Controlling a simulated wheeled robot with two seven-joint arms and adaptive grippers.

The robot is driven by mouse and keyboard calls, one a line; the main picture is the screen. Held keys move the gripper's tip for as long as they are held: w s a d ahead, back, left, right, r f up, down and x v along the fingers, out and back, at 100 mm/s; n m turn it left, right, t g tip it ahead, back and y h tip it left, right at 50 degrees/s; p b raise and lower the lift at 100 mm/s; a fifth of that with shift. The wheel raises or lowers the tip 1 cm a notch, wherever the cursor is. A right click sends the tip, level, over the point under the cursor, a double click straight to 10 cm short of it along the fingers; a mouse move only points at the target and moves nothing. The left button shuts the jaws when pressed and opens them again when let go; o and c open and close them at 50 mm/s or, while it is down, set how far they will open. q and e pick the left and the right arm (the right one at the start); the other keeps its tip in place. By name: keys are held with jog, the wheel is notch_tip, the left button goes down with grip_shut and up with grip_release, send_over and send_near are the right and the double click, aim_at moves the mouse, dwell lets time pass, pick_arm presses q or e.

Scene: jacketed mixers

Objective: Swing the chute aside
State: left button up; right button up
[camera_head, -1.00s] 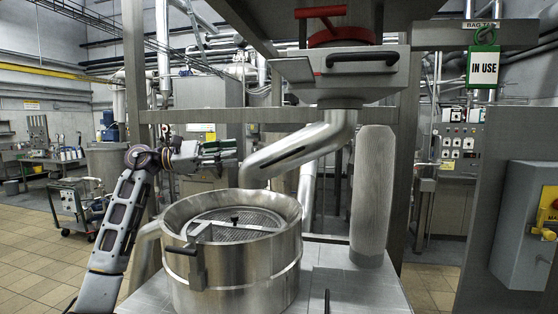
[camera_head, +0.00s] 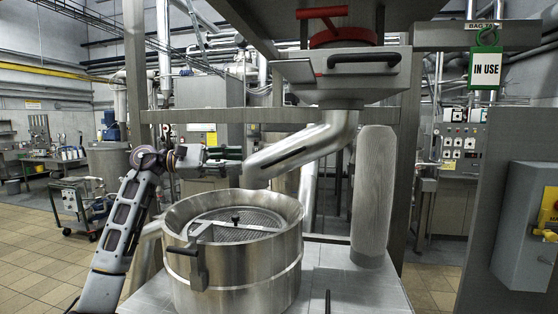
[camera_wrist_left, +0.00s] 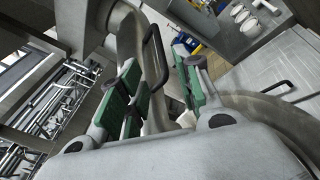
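The chute (camera_head: 315,145) is a bent steel pipe under the hopper (camera_head: 345,75). It slopes down to the left, its lower end above the back of the round steel vessel (camera_head: 245,262). A dark bar handle runs along the chute (camera_head: 292,158); the handle also shows in the left wrist view (camera_wrist_left: 150,40). My left gripper (camera_head: 238,158) is beside the chute's lower end. In the left wrist view its green-padded fingers (camera_wrist_left: 160,85) are spread, with the handle in the gap ahead. I cannot tell whether it touches the chute. My right gripper is not in view.
The vessel holds a round mesh screen (camera_head: 240,225) and stands on a grey platform (camera_head: 350,290). A grey cylinder (camera_head: 372,195) stands right of the chute. A frame post (camera_head: 408,150) and crossbar border the hopper. A green-edged "IN USE" tag (camera_head: 485,68) hangs at the right.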

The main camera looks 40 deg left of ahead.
aim_at(279, 159)
pick_arm(q)
jog(key=p+x, duration=0.4)
jog(key=x, duration=0.8)
jog(key=shift+d+r, duration=0.1)
jog(key=shift+d, duration=0.05)
jog(key=shift+w+d, duration=0.2)
jog(key=shift+w, duration=0.05)
grip_shut()
